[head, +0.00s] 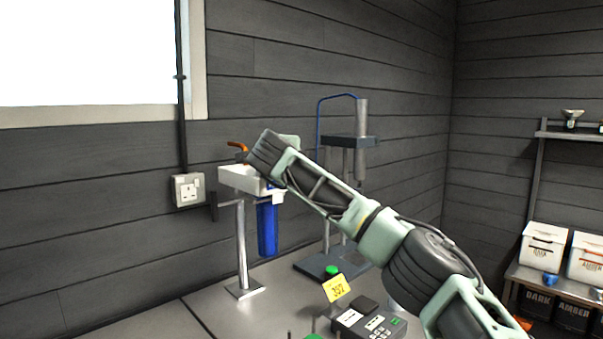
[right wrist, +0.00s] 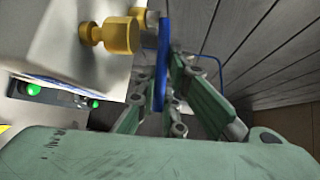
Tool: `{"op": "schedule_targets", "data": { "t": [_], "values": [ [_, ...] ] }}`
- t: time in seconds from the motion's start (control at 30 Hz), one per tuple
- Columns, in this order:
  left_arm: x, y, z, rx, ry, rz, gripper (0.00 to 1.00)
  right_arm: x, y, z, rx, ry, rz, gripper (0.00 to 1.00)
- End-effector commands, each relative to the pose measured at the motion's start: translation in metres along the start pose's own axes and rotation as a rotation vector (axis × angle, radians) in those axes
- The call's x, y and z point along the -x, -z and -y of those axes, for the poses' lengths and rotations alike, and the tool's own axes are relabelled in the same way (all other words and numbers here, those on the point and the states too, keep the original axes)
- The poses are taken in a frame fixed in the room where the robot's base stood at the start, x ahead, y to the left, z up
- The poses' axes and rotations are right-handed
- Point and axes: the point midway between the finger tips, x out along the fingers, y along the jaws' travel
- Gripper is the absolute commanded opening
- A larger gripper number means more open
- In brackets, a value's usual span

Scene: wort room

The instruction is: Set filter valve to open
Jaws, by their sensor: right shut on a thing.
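The filter in the head view has a white head (head: 243,179) with an orange lever-like part (head: 238,147) on top and a blue housing (head: 267,230) below. My right arm reaches to the head's right side, hiding part of it. In the right wrist view, my right gripper (right wrist: 170,95) is shut on a thin blue part (right wrist: 162,62), seen edge-on between its fingers. It looks like a valve handle; its exact setting is unclear. A brass fitting (right wrist: 118,36) sticks out of the white body just left of it. My left gripper is not in view.
The filter stands on a metal post (head: 242,245) on the grey bench. A stand with a blue hose (head: 319,115) is behind my arm. A yellow tag (head: 336,288) and a dark keypad device (head: 370,325) lie in front. A wall socket (head: 188,189) is at left.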

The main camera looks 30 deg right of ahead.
Motion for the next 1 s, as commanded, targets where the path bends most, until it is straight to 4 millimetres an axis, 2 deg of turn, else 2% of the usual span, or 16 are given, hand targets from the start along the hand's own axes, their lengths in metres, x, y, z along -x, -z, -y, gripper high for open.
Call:
{"op": "schedule_targets", "data": {
  "t": [0.1, 0.43, 1.0],
  "values": [
    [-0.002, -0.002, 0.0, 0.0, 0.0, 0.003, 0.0, 0.006, -0.01, -0.001, -0.004, 0.005, -0.07, 0.0],
    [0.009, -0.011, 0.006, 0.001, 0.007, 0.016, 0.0, 0.015, -0.017, -0.003, -0.032, 0.014, -0.218, 0.0],
    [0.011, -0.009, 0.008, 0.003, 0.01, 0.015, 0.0, 0.017, -0.018, -0.005, -0.042, 0.017, -0.269, 0.0]
  ]
}}
